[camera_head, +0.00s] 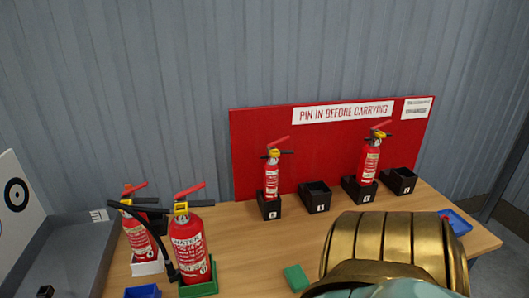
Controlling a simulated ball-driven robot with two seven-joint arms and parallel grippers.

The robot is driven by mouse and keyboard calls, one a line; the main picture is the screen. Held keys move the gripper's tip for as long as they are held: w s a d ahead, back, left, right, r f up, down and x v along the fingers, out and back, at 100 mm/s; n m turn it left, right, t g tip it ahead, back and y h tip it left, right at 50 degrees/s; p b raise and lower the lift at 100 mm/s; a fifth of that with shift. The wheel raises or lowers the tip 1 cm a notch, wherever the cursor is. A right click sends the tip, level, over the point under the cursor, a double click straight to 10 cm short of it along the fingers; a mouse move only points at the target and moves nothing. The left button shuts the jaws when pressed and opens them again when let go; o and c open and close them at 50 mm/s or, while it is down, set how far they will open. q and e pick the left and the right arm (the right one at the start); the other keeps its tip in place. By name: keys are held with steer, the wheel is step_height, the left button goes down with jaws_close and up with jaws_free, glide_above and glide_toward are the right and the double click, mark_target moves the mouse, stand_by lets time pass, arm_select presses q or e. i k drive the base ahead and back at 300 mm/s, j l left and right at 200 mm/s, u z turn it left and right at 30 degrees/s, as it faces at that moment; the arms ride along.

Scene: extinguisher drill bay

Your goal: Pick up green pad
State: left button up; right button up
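The green pad (297,278) is a small flat green block lying on the wooden table, near the bottom middle of the head view. Its top and front show, and nothing lies on it. A gold and teal part of my own body is close to its right. Neither of my grippers can be made out in this view.
Left of the pad, a red extinguisher (190,247) stands in a green tray (200,288); another (139,240) stands behind it. A blue tray (143,292) is at the front. Black holders (315,196), two with extinguishers, line the red board (250,150). A blue tray (458,222) is right.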

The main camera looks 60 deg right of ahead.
mark_target(299, 281)
steer(key=z, duration=2.35)
steer(key=i+l, duration=0.1)
steer(key=l+u, duration=0.05)
steer(key=l, duration=0.05)
